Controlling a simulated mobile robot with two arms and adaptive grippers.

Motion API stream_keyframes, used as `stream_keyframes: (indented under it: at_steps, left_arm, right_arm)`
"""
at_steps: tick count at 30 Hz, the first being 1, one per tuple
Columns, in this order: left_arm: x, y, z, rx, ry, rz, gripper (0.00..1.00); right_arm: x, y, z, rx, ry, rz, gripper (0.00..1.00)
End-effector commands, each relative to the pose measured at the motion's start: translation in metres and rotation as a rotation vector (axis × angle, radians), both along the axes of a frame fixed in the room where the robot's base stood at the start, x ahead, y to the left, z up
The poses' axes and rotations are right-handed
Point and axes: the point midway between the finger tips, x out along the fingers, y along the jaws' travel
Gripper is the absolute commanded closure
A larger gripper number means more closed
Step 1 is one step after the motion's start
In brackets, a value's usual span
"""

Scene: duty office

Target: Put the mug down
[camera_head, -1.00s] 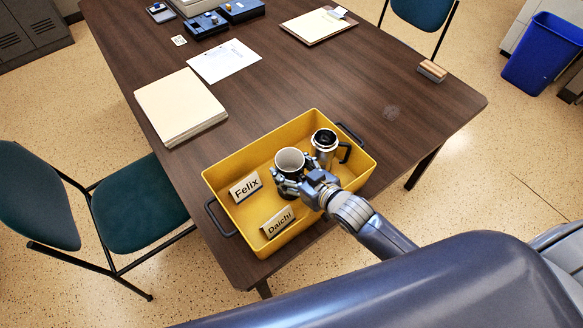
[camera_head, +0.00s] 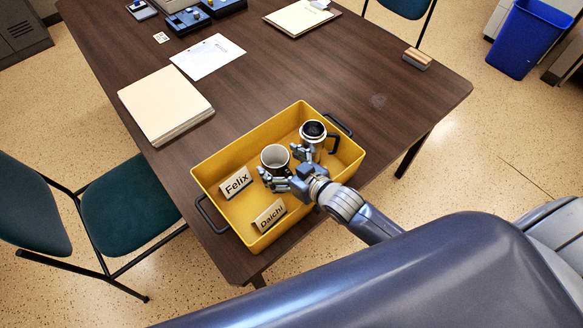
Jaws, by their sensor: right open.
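A mug (camera_head: 275,156) with a pale inside and a dark outside stands upright in the yellow tray (camera_head: 215,164), near its middle. My right gripper (camera_head: 282,168) is open, with its fingers spread beside the mug on its near right side. The fingers hide part of the mug's lower side, and I cannot tell whether they still touch it. A second vessel, a silver and black travel mug with a handle (camera_head: 313,131), stands upright at the tray's right end, behind the gripper. My left gripper is not in view.
Name plates "Felix" (camera_head: 236,183) and "Daichi" (camera_head: 269,215) sit in the tray's left part. A folder stack (camera_head: 165,104), paper (camera_head: 208,57), clipboard (camera_head: 301,18) and stamp (camera_head: 417,58) lie on the table (camera_head: 330,80). The table's right part is mostly clear.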

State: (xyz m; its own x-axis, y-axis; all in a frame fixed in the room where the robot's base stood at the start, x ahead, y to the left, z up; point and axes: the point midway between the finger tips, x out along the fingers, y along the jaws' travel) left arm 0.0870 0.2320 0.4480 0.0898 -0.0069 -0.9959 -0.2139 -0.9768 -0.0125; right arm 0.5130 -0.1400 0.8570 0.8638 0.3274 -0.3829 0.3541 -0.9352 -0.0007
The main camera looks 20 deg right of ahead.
Motion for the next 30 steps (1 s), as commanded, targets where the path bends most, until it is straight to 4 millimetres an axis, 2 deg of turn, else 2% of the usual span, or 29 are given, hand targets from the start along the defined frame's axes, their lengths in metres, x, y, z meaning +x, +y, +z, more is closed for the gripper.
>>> stream_keyframes:
  at_steps: [2, 4, 12, 18, 24, 30]
  left_arm:
    - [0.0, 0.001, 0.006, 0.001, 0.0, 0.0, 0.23]
    - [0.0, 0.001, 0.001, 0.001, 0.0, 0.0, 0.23]
    - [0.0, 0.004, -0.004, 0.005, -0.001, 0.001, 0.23]
    - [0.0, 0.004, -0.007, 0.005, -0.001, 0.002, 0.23]
    - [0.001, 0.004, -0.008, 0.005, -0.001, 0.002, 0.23]
    - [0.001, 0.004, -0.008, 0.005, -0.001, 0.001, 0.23]
  right_arm:
    - [-0.001, 0.0, 0.013, 0.0, -0.002, 0.0, 0.17]
    - [-0.013, -0.004, 0.01, 0.001, 0.002, 0.001, 0.17]
    - [-0.062, -0.023, 0.031, -0.001, 0.003, 0.001, 0.17]
    - [-0.088, -0.033, 0.044, -0.001, 0.002, 0.0, 0.17]
    - [-0.101, -0.038, 0.052, 0.0, -0.001, 0.0, 0.17]
    - [-0.104, -0.04, 0.054, 0.0, -0.001, 0.0, 0.17]
